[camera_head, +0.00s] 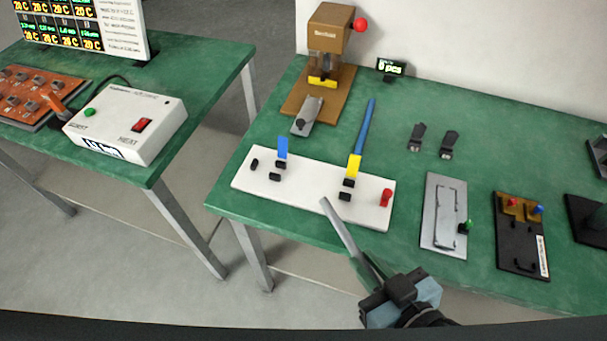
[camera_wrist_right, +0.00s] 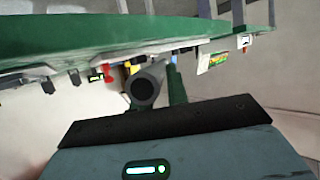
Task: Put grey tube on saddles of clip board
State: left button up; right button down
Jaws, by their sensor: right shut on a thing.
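The grey tube (camera_head: 340,224) is held by my right gripper (camera_head: 368,268), slanting up and left in the head view. Its far end is in front of the white clip board's (camera_head: 315,202) front edge in the picture; I cannot tell its height above the board. In the right wrist view the tube (camera_wrist_right: 146,86) shows end-on as a dark round opening beside a green finger. The clip board lies on the green table and carries small black saddles (camera_head: 275,177), a blue upright piece, a yellow piece and a red knob (camera_head: 386,197). My left gripper is not seen.
A brown press (camera_head: 325,60) stands behind the board. A grey plate (camera_head: 444,215) and a black fixture (camera_head: 522,235) lie to the right. A white box (camera_head: 126,124) sits on the left table, across a gap.

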aim_at(323, 199)
jog(key=w+a, duration=0.2)
jog(key=w, duration=0.2)
jog(key=w+a+p, duration=0.1)
jog(key=w+a, duration=0.1)
jog(key=w, duration=0.2)
jog(key=w+a, duration=0.2)
jog(key=w, duration=0.3)
jog(key=shift+w+a, duration=0.1)
jog(key=shift+a, duration=0.3)
jog(key=shift+w+a+r+p, duration=0.15)
jog(key=shift+w+a, duration=0.15)
jog(key=shift+w, duration=0.3)
jog(key=shift+w+a+f+p, duration=0.15)
jog(key=shift+w+a, duration=0.1)
jog(key=shift+w, duration=0.3)
jog(key=shift+w+a+f, duration=0.15)
jog(key=shift+w+f, duration=0.15)
jog(key=shift+f, duration=0.4)
jog(key=shift+s, duration=0.1)
jog(key=shift+f, duration=0.2)
jog(key=c, duration=1.4)
grip_release()
jog(key=shift+o, duration=0.2)
